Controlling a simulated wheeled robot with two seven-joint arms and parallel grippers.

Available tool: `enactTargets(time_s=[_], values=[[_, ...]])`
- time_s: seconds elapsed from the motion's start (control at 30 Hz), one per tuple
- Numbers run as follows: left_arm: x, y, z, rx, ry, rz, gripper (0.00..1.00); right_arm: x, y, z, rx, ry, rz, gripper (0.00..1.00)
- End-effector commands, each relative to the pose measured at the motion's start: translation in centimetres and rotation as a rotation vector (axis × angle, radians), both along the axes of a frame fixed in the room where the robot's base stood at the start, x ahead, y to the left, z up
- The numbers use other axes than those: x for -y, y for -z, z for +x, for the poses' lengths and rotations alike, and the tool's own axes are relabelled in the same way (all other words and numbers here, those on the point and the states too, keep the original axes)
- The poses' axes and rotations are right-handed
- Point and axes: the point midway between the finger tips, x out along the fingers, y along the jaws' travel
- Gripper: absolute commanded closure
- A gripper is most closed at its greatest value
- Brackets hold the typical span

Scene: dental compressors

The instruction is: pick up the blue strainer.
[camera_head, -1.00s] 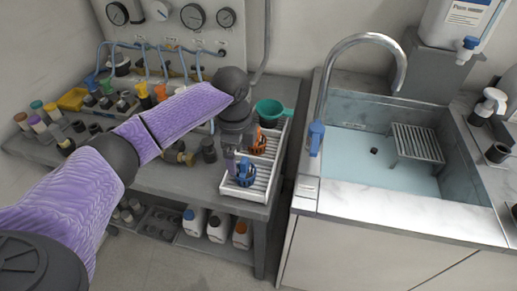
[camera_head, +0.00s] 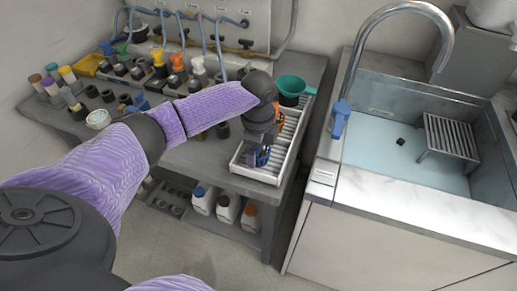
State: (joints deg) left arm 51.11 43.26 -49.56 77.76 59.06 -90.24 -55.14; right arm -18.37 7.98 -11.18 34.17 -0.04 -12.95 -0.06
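The blue strainer (camera_head: 263,156) is in the front part of a white ribbed tray (camera_head: 260,174) on the grey bench. Only a small part of it shows, because my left gripper (camera_head: 258,158) hangs over it and covers most of it. The gripper points down with its fingers at the strainer. I cannot tell whether the fingers are open or shut on it. My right gripper is not in view.
An orange item (camera_head: 280,120) is in the tray behind my gripper, and a green funnel-like cup (camera_head: 292,88) is at its back end. A sink (camera_head: 385,155) with a tall faucet (camera_head: 445,40) stands to the right. Bottles (camera_head: 228,208) stand on the shelf below.

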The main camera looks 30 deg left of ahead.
Motion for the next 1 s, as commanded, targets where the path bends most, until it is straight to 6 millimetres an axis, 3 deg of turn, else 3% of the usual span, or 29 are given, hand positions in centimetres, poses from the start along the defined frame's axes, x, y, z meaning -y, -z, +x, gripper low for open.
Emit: enactTargets(time_s=[0.03, 0.3, 0.57, 0.8, 1.0], values=[[0.0, 0.0, 0.0, 0.000, 0.000, 0.000, 0.19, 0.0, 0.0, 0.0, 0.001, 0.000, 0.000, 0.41], [0.0, 0.0, 0.0, 0.000, 0.000, 0.000, 0.75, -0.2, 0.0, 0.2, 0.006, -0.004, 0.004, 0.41], [0.0, -1.0, 0.0, 0.003, 0.000, 0.000, 0.75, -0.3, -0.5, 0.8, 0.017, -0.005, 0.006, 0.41], [0.0, -7.5, 0.1, 0.005, 0.000, -0.002, 0.75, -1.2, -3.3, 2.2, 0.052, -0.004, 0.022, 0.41], [0.9, -10.6, -0.1, 0.004, -0.075, -0.002, 0.75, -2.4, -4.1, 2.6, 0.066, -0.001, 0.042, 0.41]])
